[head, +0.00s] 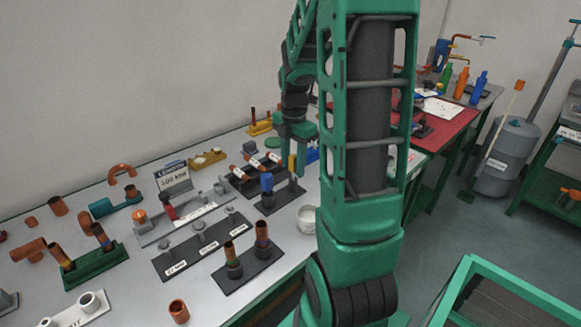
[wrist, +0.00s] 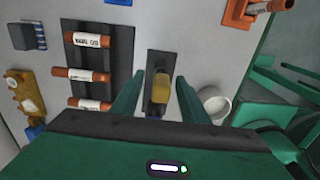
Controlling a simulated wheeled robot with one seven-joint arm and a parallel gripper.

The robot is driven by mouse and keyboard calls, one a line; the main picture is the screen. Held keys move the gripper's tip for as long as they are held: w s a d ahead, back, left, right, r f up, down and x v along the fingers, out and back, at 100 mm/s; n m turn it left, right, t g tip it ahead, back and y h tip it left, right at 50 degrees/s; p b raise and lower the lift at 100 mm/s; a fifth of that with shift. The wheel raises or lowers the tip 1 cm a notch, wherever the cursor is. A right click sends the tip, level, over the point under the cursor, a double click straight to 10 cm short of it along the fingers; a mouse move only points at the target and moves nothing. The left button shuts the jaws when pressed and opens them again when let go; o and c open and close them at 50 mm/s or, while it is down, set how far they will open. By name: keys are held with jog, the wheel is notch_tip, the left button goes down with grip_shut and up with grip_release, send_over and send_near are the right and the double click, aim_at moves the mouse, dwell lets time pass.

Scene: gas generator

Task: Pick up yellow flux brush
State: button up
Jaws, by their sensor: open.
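The yellow flux brush (wrist: 161,88) shows as a yellow upright piece on a dark base plate (wrist: 158,62) in the wrist view. It also shows in the head view (head: 292,164), just under my gripper, partly hidden by it. My gripper (wrist: 158,84) is open, with one green finger on each side of the brush. Small gaps show between the fingers and the brush, so they do not appear to touch it. The lower part of the brush is hidden from above.
A blue-topped piece (head: 266,183) stands beside the brush on the same dark base. A white cup (wrist: 214,103) is close to the right finger. A dark rack with several labelled copper tubes (wrist: 86,75) lies to the left. My arm hides part of the table.

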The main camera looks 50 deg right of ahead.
jog(key=shift+f, duration=0.35)
jog(key=shift+c, duration=0.3)
jog(key=c, duration=0.9)
notch_tip(320, 180, up, 10)
jog(key=shift+r, duration=0.1)
